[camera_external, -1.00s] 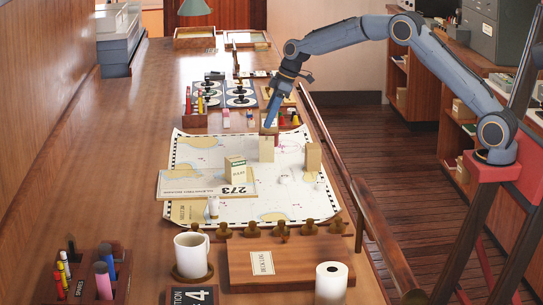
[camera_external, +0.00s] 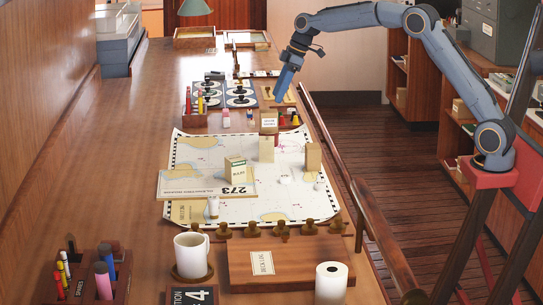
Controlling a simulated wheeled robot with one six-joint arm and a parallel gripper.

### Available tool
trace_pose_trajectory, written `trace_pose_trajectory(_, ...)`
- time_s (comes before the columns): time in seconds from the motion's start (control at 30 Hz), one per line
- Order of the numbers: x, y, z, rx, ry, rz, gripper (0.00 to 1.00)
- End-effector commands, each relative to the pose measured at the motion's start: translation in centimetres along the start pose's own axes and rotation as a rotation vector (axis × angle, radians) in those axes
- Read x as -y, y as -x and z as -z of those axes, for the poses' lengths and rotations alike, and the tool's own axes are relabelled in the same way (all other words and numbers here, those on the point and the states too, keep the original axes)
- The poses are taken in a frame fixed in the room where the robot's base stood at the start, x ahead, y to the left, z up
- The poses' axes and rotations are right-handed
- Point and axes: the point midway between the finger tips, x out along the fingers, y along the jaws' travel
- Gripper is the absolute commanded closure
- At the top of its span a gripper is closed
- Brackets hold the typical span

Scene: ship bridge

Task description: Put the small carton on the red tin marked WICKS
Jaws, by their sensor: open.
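A small brown box with a white label (camera_external: 269,122) stands at the far edge of the chart; its lettering is too small to read. I cannot tell whether it is one thing or a carton on a tin. A plain tan block (camera_external: 266,149) and another tan block (camera_external: 313,157) stand nearby. No tin with a readable WICKS mark shows. My gripper (camera_external: 279,98) is open and empty, raised above and behind the labelled box, apart from it.
A row of wooden knobs (camera_external: 265,230), a mug (camera_external: 191,254) and a wooden case (camera_external: 285,262) are nearer. The left tabletop is clear.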

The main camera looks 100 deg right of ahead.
Motion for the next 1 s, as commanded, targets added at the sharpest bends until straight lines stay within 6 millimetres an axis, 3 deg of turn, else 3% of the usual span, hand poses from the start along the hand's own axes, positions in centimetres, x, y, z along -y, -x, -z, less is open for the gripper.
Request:
trace_pose_trajectory(0.23, 0.0, 2.2, 0.0, 0.0, 0.0, -0.001, 0.46)
trace_pose_trajectory(0.87, 0.0, 2.4, 0.0, 0.0, 0.0, 0.0, 0.46)
trace_pose_trajectory(1.0, 2.1, 1.7, -0.9, 0.025, 0.024, 0.002, 0.46)
